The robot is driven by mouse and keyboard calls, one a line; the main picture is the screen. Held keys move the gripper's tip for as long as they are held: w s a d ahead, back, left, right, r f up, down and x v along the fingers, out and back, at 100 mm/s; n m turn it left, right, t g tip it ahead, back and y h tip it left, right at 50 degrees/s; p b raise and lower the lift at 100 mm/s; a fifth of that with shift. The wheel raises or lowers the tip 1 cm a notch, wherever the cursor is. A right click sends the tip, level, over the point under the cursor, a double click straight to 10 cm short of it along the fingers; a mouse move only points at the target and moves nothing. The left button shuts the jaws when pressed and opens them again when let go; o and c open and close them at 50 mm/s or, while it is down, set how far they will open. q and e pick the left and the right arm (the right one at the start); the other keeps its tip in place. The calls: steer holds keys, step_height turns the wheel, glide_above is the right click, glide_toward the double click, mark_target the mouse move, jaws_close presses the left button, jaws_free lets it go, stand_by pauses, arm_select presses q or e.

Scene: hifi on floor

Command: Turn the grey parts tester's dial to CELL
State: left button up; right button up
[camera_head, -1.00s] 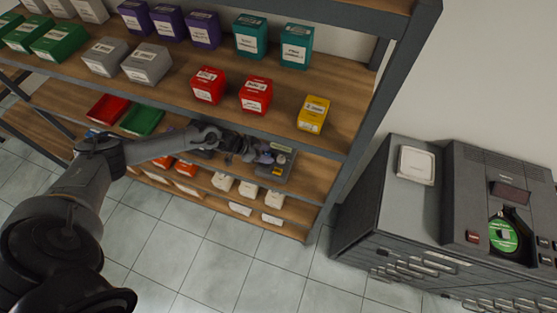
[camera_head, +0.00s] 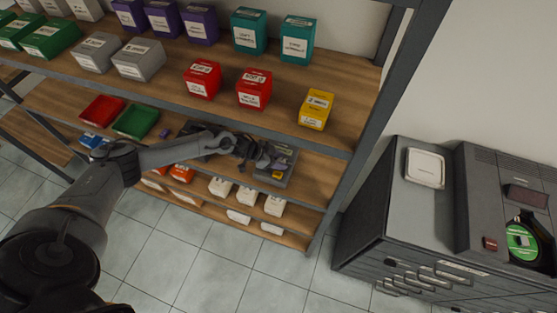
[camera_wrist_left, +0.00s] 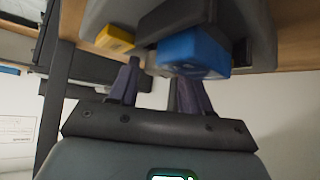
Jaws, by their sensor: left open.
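The grey parts tester (camera_head: 291,168) sits on the middle shelf, partly hidden behind my left gripper. A small yellow part shows on it. In the left wrist view a grey body (camera_wrist_left: 252,30), apparently the tester, fills the top, with a yellow block (camera_wrist_left: 115,38), a blue block (camera_wrist_left: 193,54) and a dark block between them. I cannot tell which part is the dial, and no CELL mark is readable. My left gripper (camera_head: 266,160) is open at the tester's near left side. Its purple fingers (camera_wrist_left: 158,80) are apart, close under the blue block; contact is unclear. My right gripper is out of view.
Shelf boards lie close above and below my left arm. Red (camera_head: 102,110) and green (camera_head: 136,121) trays lie to its left. Several white bins (camera_head: 274,204) stand on the shelf below. A grey cabinet (camera_head: 375,225) stands right of the rack post, with tiled floor in front.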

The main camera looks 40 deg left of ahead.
arm_select(q)
steer(key=shift+c, duration=0.4)
steer(key=c, duration=0.7)
steer(key=shift+w+f+m+b, duration=0.1)
steer(key=shift+m+b, duration=0.2)
steer(key=shift+b, duration=0.3)
steer(key=m+g+h+b, duration=0.1)
steer(key=m+b, duration=0.1)
steer(key=b, duration=0.4)
steer(key=m+g+h+b, duration=0.1)
steer(key=m+g+b, duration=0.1)
steer(key=b, duration=0.4)
steer(key=m+g+h+b, duration=0.1)
steer(key=m+g+b, duration=0.1)
steer(key=m+b, duration=0.2)
steer(key=shift+w+a+f+h+b, duration=0.2)
steer(key=shift+w+h+b, duration=0.1)
steer(key=shift+b, duration=0.8)
steer(key=shift+r+g+b, duration=0.25)
steer(key=shift+g+b, duration=0.15)
steer(key=shift+b, duration=0.1)
steer(key=o, duration=0.8)
